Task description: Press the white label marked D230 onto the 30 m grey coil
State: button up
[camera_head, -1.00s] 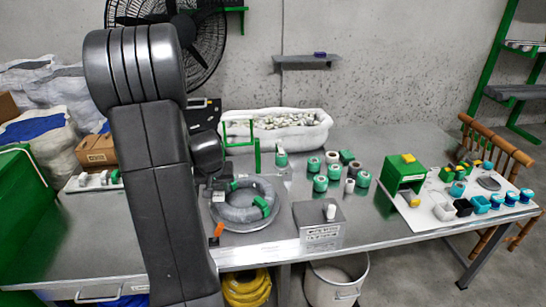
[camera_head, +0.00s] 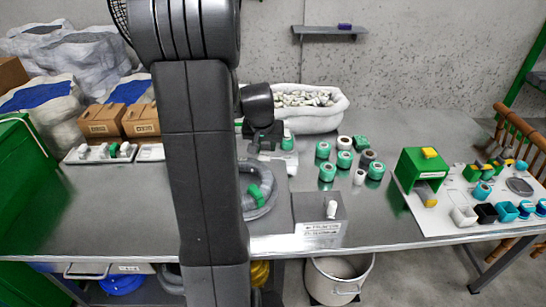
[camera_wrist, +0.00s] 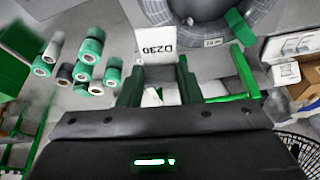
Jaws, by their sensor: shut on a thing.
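The white label marked D230 (camera_wrist: 160,38) stands up between the jaws of my gripper (camera_wrist: 158,82) in the wrist view, its print facing the camera. My gripper is shut on it. A small tag (camera_wrist: 213,43) by the coil is too small to read surely. In the head view the coil (camera_head: 266,207) is partly hidden behind my arm, and the label cannot be made out there.
Several green, white and grey rolls (camera_head: 326,172) stand right of the coil. A grey box (camera_head: 318,213) sits at the table's front edge. A white sack (camera_head: 322,116) of small parts is behind. Two cartons (camera_head: 140,121) stand at left. Bare table (camera_head: 380,220) lies right of the box.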

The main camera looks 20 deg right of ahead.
aim_at(267, 152)
jog(key=f+b, duration=0.2)
jog(key=f, duration=0.1)
jog(key=f+b, duration=0.1)
jog(key=shift+w+d+f, duration=0.2)
jog(key=shift+d+f, duration=0.05)
jog(key=shift+d, duration=0.1)
jog(key=shift+b, duration=0.3)
jog(key=shift+f, duration=0.2)
jog(key=shift+f+b, duration=2.1)
jog(key=shift+f, duration=0.6)
jog(key=shift+f+b, duration=0.8)
jog(key=shift+b, duration=0.1)
jog(key=o, duration=1.1)
jog(key=shift+o, duration=0.2)
jog(key=shift+r, duration=0.15)
